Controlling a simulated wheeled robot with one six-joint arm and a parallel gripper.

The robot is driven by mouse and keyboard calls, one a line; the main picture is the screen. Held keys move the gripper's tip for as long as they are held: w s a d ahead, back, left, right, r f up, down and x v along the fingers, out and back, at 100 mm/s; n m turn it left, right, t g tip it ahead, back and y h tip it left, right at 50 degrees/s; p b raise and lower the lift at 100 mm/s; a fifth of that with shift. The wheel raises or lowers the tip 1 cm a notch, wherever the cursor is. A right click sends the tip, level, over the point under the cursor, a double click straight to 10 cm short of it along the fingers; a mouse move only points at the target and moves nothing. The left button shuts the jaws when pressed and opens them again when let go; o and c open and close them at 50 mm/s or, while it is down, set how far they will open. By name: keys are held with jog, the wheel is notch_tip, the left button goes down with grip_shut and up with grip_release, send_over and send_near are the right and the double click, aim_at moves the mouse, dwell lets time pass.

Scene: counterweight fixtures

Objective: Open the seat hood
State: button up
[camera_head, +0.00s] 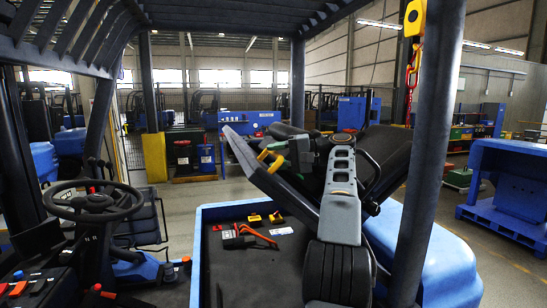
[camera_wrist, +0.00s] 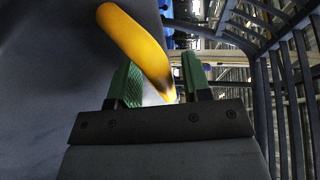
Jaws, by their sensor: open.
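The seat hood (camera_head: 252,165) stands tilted up in the head view, its blue-edged panel raised above an open blue-rimmed compartment (camera_head: 203,240). A yellow handle (camera_wrist: 135,45) shows in the wrist view, running between the green finger pads of my gripper (camera_wrist: 158,80). The jaws are apart around the handle; contact with either pad is not clear. In the head view, my gripper (camera_head: 272,157) is beside the raised hood, at the yellow handle. My arm hides part of the hood and of the compartment.
Several tools and yellow parts (camera_head: 254,219) lie in the compartment. A steering wheel (camera_head: 92,201) is at left. Overhead guard bars (camera_head: 70,35) cross the top.

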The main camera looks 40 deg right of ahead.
jog(key=v, duration=0.7)
jog(key=shift+s+d, duration=0.1)
